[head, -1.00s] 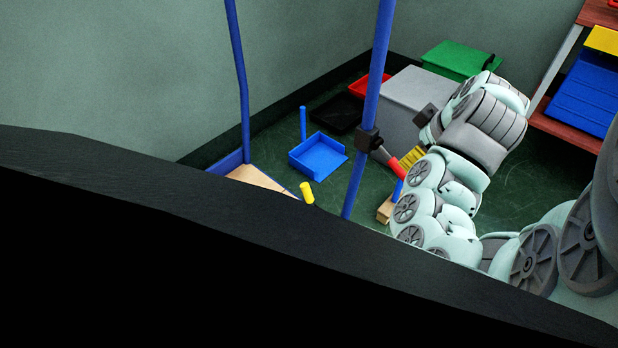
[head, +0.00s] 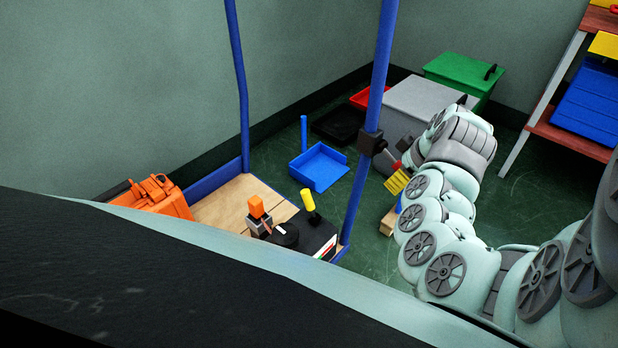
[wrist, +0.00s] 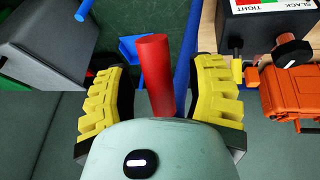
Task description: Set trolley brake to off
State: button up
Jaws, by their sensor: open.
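The trolley has blue posts (head: 362,172) and a wooden deck (head: 213,210). A black clamp (head: 371,142) on the near post carries a grey lever arm (head: 387,159) with a red handle (head: 397,165), which looks like the brake lever; no brake label is readable. In the wrist view the red handle (wrist: 155,75) stands between my gripper's yellow fingers (wrist: 160,95), with a visible gap on both sides. My gripper (head: 398,181) is open around the handle and partly hides it in the head view.
On the deck are a black box with a SLACK/TIGHT label (wrist: 262,22), an orange-topped lever (head: 256,206), a yellow-topped lever (head: 308,200) and an orange case (head: 155,200). A blue tray (head: 318,167) and grey bin (head: 425,104) stand behind. A shelf (head: 565,130) is right.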

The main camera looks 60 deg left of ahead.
jog(key=shift+o, duration=0.2)
grip_shut()
dwell(0.3)
